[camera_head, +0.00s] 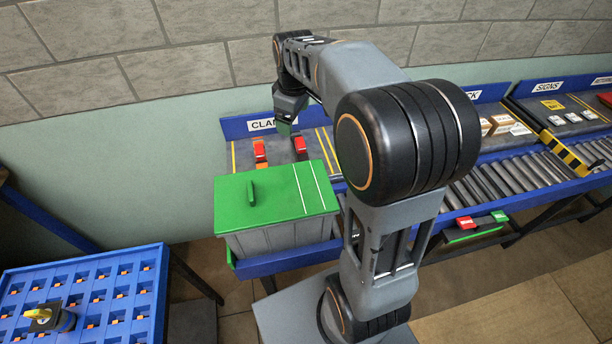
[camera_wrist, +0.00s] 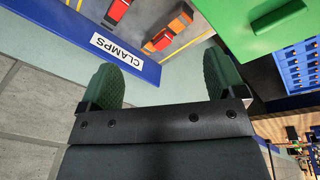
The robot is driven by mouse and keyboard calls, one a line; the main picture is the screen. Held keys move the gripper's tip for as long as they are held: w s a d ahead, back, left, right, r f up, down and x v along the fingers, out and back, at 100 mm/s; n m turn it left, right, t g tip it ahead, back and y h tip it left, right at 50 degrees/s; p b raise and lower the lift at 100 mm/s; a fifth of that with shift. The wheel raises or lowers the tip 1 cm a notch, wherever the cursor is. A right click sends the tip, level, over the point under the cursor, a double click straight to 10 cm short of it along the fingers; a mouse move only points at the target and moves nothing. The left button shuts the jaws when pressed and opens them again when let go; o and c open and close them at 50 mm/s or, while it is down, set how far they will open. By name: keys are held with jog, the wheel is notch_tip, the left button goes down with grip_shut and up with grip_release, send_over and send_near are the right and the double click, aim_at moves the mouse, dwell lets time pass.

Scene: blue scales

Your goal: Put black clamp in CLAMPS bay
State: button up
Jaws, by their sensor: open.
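The CLAMPS bay (camera_head: 279,158) is a grey shelf section with yellow lines and a blue back rail that bears the CLAMPS sign (camera_head: 262,125); the sign also shows in the wrist view (camera_wrist: 118,52). My gripper (camera_head: 286,122) is over the bay's back rail. In the wrist view my gripper (camera_wrist: 160,72) has its two green fingers spread wide, with nothing between them.
A grey bin with a green lid (camera_head: 275,196) stands right in front of the bay. A blue slotted rack (camera_head: 115,268) is at lower left. A roller conveyor (camera_head: 495,185) and the SIGNS bay (camera_head: 552,100) lie to the right. A wall (camera_head: 130,150) rises behind the rail.

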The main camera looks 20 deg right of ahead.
jog(key=s+a+f+m+t, duration=0.1)
jog(key=s+m, duration=0.3)
jog(key=s, duration=0.5)
jog(key=s+a+f+m+t, duration=0.1)
jog(key=s+a+m, duration=0.2)
jog(key=s, duration=0.6)
jog(key=shift+s+a+f+m, duration=0.2)
jog(key=shift+a+m, duration=0.15)
jog(key=shift+m, duration=0.25)
